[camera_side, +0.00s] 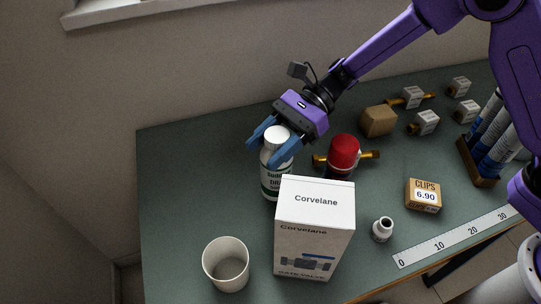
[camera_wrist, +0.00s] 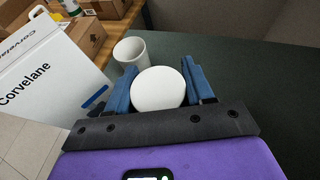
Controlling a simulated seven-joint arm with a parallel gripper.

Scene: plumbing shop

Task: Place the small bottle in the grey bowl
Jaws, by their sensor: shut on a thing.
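My gripper (camera_side: 264,152) is shut on a white bottle (camera_side: 271,181) with a white cap and a green-and-dark label. The blue fingers sit on either side of its cap, which also shows in the wrist view (camera_wrist: 158,90). The bottle is upright; I cannot tell whether its base touches the table. A plain pale grey-white round vessel (camera_side: 226,280), more like a cup than a bowl, stands at the front left and shows in the wrist view (camera_wrist: 131,49).
A tall white Corvelane box (camera_side: 315,203) stands in front of the held bottle, right of the cup. A red-capped container (camera_side: 344,152) and brass fitting are close right. A clips box (camera_side: 423,195) and ruler (camera_side: 452,238) lie further right. The table's left side is clear.

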